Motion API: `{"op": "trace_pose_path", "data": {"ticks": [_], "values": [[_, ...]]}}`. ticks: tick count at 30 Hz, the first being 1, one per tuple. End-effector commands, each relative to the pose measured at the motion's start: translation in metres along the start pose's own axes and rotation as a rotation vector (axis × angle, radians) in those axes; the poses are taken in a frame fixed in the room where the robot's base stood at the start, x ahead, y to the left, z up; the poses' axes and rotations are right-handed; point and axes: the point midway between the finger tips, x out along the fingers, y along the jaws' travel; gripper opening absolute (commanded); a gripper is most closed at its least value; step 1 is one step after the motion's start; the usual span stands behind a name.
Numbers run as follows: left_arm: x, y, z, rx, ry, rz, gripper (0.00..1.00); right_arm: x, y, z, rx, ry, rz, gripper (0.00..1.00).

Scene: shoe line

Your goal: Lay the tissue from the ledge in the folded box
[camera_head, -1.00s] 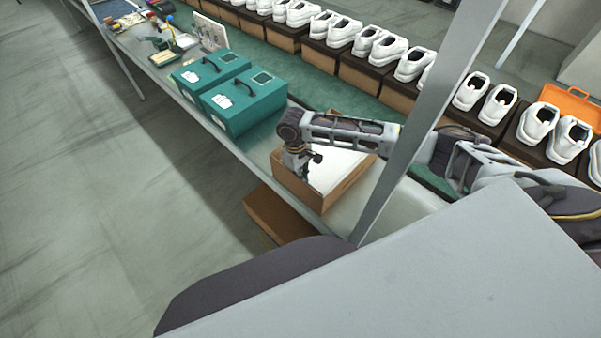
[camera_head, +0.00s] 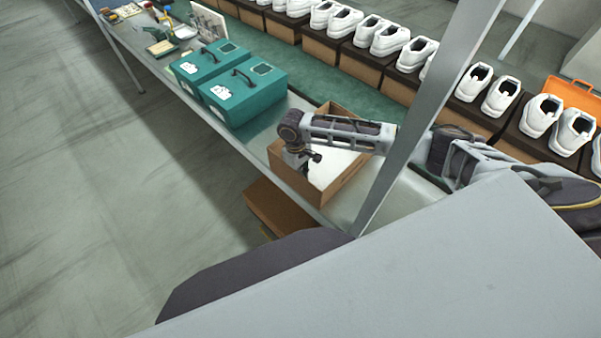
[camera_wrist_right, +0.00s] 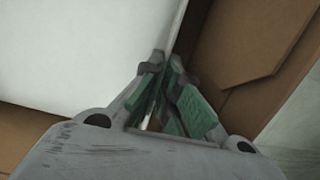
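The open brown cardboard box (camera_head: 300,185) stands on the bench near the front edge. The white tissue (camera_head: 340,168) lies inside its walls in the head view. In the right wrist view the tissue (camera_wrist_right: 80,55) fills the upper left, beside a brown box wall (camera_wrist_right: 245,50). My right gripper (camera_head: 308,162) points down over the box's near left part. In the wrist view its green-padded fingers (camera_wrist_right: 165,75) are nearly together, with the tissue's edge running between their tips. My left gripper is not in view.
Two teal cases (camera_head: 243,95) stand left of the box. White shoes on boxes (camera_head: 390,40) line the back. A grey post (camera_head: 425,110) crosses in front of my right arm. Another brown box (camera_head: 275,208) sits below the bench edge.

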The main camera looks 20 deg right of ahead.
Motion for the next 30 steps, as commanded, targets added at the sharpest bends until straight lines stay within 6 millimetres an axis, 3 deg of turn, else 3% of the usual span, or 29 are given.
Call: {"op": "trace_pose_path", "data": {"ticks": [21,28,30], "values": [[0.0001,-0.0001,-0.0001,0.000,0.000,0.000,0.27,0.0008,0.0002,0.0000,0.000,0.000,0.000,0.00],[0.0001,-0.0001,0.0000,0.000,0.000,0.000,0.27,0.0011,0.0001,0.0001,0.000,-0.001,0.000,0.30],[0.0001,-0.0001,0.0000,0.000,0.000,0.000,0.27,0.0011,0.0001,0.0001,0.000,-0.001,0.000,0.30]]}}
